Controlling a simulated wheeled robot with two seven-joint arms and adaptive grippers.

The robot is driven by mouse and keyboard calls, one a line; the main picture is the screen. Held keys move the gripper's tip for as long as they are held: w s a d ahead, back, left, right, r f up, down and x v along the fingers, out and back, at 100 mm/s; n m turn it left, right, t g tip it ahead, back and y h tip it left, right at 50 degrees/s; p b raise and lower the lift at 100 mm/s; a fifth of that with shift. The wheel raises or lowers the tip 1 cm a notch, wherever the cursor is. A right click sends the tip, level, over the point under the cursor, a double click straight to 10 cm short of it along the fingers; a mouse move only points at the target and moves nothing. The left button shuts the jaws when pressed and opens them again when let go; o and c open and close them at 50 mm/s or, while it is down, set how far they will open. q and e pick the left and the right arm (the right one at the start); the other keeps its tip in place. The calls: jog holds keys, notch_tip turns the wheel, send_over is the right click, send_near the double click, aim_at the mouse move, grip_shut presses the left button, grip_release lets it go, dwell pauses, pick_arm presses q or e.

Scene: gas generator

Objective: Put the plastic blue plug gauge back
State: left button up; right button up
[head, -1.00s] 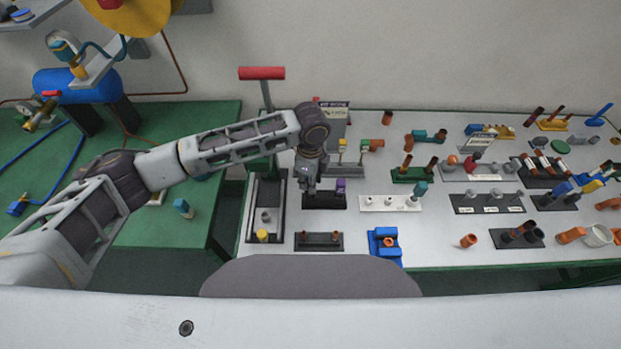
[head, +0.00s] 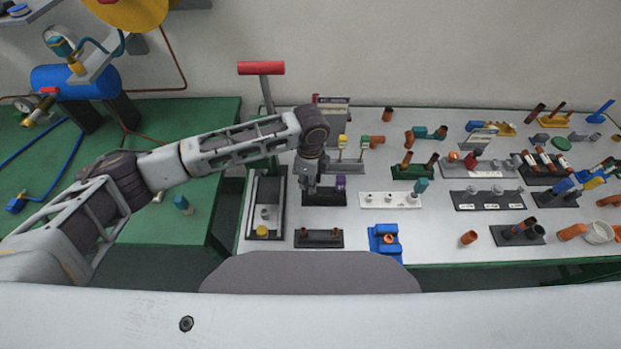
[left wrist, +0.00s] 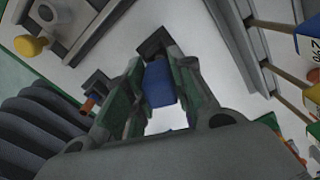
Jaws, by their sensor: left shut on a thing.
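The blue plug gauge (left wrist: 158,82) shows in the left wrist view as a blue block between the fingers of my left gripper (left wrist: 155,100). My left gripper (head: 309,190) is shut on it and points down over the left part of a dark stand (head: 325,199). A dark end of that stand seems to show just beyond the blue block in the left wrist view; I cannot tell whether the block touches it. In the head view the gripper hides the blue gauge. A purple plug (head: 340,184) stands at the right of the stand. My right gripper is not in view.
A lever press with a red handle (head: 261,68) stands left of the gripper. A white stand (head: 390,200) is to the right, and a dark stand (head: 319,239) and a blue block (head: 384,240) are in front. Small gauges with yellow and green tops (head: 354,141) stand behind.

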pick_arm(q)
jog(key=shift+f, duration=0.55)
jog(key=o, duration=1)
jog(key=shift+c, duration=0.2)
jog(key=shift+r, duration=6.05)
jog(key=shift+s+f, duration=0.1)
